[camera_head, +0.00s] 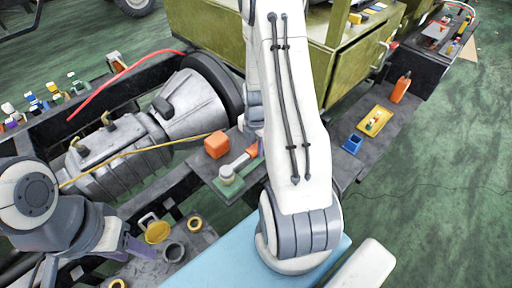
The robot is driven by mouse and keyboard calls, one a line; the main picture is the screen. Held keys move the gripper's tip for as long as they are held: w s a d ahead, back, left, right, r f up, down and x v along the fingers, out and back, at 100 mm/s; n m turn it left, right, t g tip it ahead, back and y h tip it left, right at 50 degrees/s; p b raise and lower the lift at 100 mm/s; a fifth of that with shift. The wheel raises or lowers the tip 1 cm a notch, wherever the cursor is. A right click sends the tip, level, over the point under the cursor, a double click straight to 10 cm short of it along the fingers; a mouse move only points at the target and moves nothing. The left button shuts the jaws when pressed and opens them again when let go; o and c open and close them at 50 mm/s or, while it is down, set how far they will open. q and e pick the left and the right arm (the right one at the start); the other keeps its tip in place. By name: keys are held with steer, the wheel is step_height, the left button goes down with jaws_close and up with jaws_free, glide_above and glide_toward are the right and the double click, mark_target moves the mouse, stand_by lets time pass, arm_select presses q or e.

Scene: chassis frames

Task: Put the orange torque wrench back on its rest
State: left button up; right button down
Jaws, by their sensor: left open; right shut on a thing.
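The torque wrench (240,161) has an orange handle end and a pale grey shaft. It lies slanted over the dark plate in the middle of the head view, its far end at a round white-and-green piece (228,178). I cannot tell whether this piece is its rest, or whether they touch. My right gripper (259,148) is mostly hidden behind my own white arm; a purple finger shows at the orange end, and it is shut on the wrench. My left gripper (132,245), with purple fingers, is open at the lower left, away from the wrench.
An orange block (217,145) stands close beside the wrench. A grey gearbox (180,110) with a yellow cable lies behind. Yellow and grey rings (173,251) lie near my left gripper. A blue bin (352,143), yellow tray (374,121) and orange bottle (400,88) stand right.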

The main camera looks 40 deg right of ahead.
steer(key=shift+f+b, duration=0.55)
steer(key=shift+f, duration=0.3)
stand_by(0.8)
steer(key=shift+c, duration=2.4)
jaws_free()
step_height(320, 180, up, 7)
steer(key=p, duration=0.6)
